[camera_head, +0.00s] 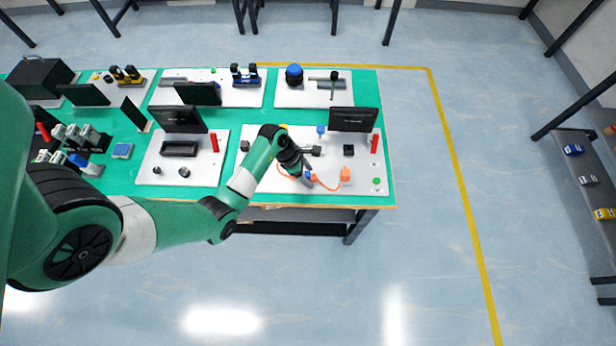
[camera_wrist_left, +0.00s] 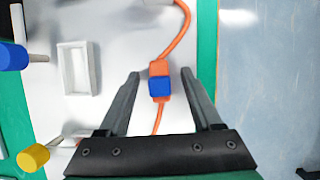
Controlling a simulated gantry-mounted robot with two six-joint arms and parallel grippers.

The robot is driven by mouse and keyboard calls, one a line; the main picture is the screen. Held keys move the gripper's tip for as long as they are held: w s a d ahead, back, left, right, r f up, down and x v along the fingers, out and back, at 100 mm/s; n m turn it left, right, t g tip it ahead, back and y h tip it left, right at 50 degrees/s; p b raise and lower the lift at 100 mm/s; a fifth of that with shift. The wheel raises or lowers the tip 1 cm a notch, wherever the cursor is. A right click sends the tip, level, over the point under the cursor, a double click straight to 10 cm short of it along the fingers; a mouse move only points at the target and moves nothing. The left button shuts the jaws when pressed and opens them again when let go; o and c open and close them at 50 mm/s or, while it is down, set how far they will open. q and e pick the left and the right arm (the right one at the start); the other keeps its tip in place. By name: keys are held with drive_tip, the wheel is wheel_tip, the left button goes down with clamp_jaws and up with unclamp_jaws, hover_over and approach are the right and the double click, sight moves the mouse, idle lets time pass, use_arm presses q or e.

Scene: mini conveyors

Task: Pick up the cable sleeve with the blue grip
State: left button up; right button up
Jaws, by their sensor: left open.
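The cable sleeve with the blue grip (camera_wrist_left: 160,86) shows in the left wrist view as a small orange and blue block on an orange cable (camera_wrist_left: 183,30). In the head view its blue part (camera_head: 313,176) sits near the front edge of a white board. My left gripper (camera_wrist_left: 160,76) is open, with one finger on each side of the sleeve and a visible gap to each. In the head view the left gripper (camera_head: 306,180) reaches down over the board and partly hides the cable. My right gripper is not in view.
The white board (camera_head: 262,182) lies on a green table. In the wrist view a white tray (camera_wrist_left: 65,72), blue cylinder (camera_wrist_left: 12,57) and yellow cylinder (camera_wrist_left: 33,158) are left.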

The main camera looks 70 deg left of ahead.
sight(315, 177)
use_arm(q)
drive_tip(key=shift+r, duration=0.1)
clamp_jaws()
idle(0.3)
drive_tip(key=shift+r+p, duration=0.35)
drive_tip(key=shift+r, duration=0.2)
wheel_tip(315, 177, up, 3)
drive_tip(key=shift+f+p, duration=0.1)
drive_tip(key=shift+p, duration=0.65)
drive_tip(key=s+d+r+p, duration=0.5)
drive_tip(key=s+d+r, duration=0.3)
drive_tip(key=s, duration=0.3)
drive_tip(key=shift+d+r, duration=0.2)
drive_tip(key=shift+r, duration=0.35)
